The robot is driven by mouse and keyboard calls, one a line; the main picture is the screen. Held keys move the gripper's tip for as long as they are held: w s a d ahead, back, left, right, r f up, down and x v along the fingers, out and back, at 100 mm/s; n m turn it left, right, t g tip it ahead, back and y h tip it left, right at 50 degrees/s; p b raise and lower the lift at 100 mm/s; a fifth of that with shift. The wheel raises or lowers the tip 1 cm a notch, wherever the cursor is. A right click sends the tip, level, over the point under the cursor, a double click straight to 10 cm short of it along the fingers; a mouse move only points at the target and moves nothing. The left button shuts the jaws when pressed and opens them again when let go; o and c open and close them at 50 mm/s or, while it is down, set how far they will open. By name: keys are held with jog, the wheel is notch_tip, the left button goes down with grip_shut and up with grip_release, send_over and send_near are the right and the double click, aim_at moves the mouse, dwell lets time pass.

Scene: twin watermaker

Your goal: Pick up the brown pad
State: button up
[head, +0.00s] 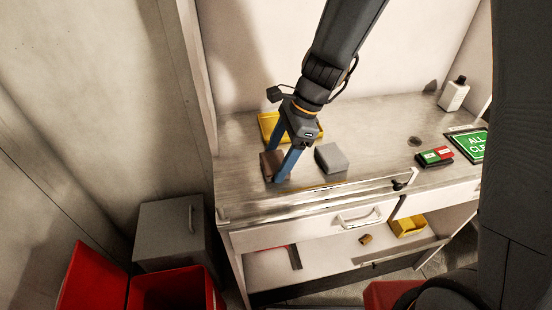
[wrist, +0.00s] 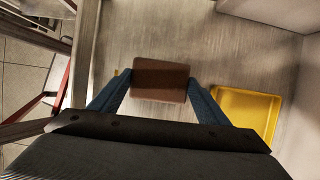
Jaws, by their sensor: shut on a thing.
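The brown pad (head: 267,165) is at the left end of the metal counter, between the blue fingers of my gripper (head: 280,167). In the wrist view the brown pad (wrist: 160,80) lies between both fingertips of my gripper (wrist: 160,88), one finger at each side. My gripper is shut on it. In the head view one finger covers part of the pad. I cannot tell whether the pad touches the counter or is lifted.
A grey block (head: 331,158) sits just right of my gripper. A yellow tray (head: 268,122) lies behind it. A green and red box (head: 436,156), a sign (head: 470,145) and a white bottle (head: 454,94) stand farther right. A raised rail (head: 320,194) runs along the counter's front.

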aim_at(270, 163)
jog(key=shift+r+p, duration=1.7)
jog(key=w+d+p, duration=0.1)
jog(key=w+d, duration=0.1)
jog(key=d, duration=0.8)
jog(key=w+d+p, duration=0.1)
jog(key=w+d, duration=0.2)
jog(key=d, duration=0.7)
jog(key=w+d+p, duration=0.1)
jog(key=w+d, duration=0.2)
jog(key=d, duration=0.8)
jog(key=shift+w+f, duration=0.15)
jog(key=shift+w, duration=0.05)
